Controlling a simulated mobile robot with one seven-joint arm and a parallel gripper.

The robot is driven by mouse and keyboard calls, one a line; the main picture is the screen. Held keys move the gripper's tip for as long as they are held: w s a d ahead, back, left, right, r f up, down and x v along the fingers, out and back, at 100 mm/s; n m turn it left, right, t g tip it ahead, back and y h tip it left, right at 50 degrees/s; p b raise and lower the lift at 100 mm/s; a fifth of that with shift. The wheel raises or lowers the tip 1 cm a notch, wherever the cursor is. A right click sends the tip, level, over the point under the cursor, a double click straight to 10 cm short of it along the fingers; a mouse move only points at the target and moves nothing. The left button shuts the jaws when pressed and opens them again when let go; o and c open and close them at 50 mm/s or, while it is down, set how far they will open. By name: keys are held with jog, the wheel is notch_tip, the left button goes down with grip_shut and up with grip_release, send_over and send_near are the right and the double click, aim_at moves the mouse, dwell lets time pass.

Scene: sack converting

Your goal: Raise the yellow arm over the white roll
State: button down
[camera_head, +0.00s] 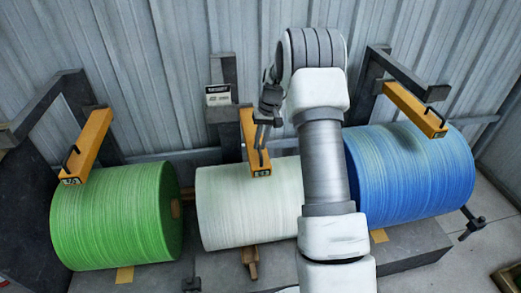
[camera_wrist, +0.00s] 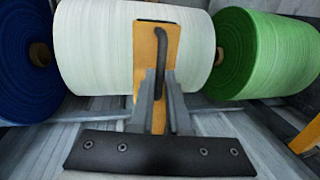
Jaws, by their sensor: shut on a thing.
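The white roll (camera_head: 225,210) lies on its side between a green roll and a blue roll. The yellow arm (camera_head: 252,150) over it reaches from a dark post at the wall, its labelled end at the roll's upper surface. In the wrist view the yellow arm (camera_wrist: 172,40) lies across the middle of the white roll (camera_wrist: 95,45). My gripper (camera_head: 264,122) is at the yellow arm, with its fingers (camera_wrist: 162,100) shut on the arm's black handle (camera_wrist: 160,65). In the head view the handle is partly hidden by the fingers.
The green roll (camera_head: 115,215) is at left under its own yellow arm (camera_head: 87,145). The blue roll (camera_head: 415,175) is at right, with another yellow arm (camera_head: 415,108) above it. A corrugated metal wall (camera_head: 180,70) stands close behind. A small sign (camera_head: 218,95) hangs near the middle post.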

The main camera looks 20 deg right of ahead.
notch_tip(320, 180, up, 8)
jog(key=p, duration=0.3)
jog(key=shift+f, duration=0.2)
jog(key=shift+w+r, duration=0.1)
jog(key=shift+w, duration=0.05)
jog(key=c, duration=1)
grip_release()
jog(key=shift+o, duration=0.6)
jog(key=s+d+r+p, duration=0.1)
jog(key=d+r+p, duration=0.1)
jog(key=r, duration=1.5)
jog(key=shift+d, duration=0.7)
